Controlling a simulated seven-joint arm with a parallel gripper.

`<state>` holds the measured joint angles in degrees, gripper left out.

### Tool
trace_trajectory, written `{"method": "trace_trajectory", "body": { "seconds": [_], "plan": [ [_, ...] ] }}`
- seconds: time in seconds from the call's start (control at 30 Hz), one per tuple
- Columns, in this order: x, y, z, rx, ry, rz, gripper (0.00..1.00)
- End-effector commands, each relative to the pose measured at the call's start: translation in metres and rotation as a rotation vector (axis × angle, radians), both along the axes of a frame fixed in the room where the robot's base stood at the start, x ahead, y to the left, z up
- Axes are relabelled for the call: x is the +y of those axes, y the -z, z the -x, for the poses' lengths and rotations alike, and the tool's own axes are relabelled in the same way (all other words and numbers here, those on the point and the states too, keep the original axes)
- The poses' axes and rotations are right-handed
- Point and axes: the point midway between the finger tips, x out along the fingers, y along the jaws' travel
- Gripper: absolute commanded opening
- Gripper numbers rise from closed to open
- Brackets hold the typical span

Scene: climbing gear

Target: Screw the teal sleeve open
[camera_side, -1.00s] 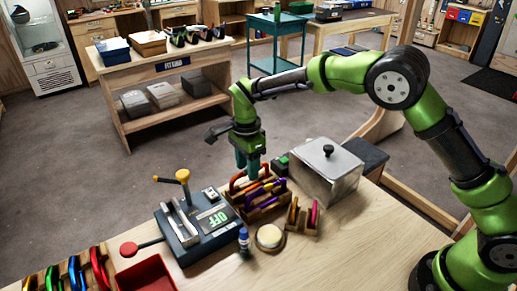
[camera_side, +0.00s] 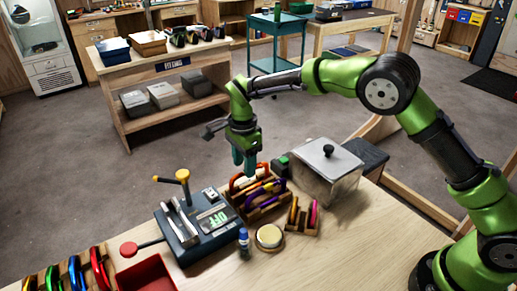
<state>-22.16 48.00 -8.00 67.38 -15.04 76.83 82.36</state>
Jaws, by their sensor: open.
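My gripper (camera_side: 245,170) points down above the left back part of a wooden rack (camera_side: 267,214) that holds several carabiners. It is open, and I see nothing between its fingers. An orange-red carabiner (camera_side: 240,182) stands at the back of the rack, just below the fingertips; I cannot tell whether they touch it. A purple carabiner (camera_side: 263,202) stands nearer the front. I cannot make out the teal sleeve; it may be hidden or too small to see here.
A grey device with a display (camera_side: 208,222) and yellow-knobbed lever stands left of the rack. A lidded metal box (camera_side: 325,172) stands to the right. A small rack (camera_side: 303,221), blue-capped bottle (camera_side: 244,243), round tin (camera_side: 269,237) and red tray (camera_side: 147,275) are nearer. The table's front right is clear.

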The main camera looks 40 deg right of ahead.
Motion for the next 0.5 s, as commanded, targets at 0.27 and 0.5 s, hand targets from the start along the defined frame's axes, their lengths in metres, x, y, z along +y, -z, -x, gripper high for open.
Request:
{"method": "trace_trajectory", "body": {
  "seconds": [0.27, 0.5],
  "plan": [
    [-0.001, 0.004, 0.000, -0.001, 0.000, 0.001, 0.47],
    [0.000, 0.012, -0.001, -0.002, 0.000, 0.002, 0.47]
  ]
}}
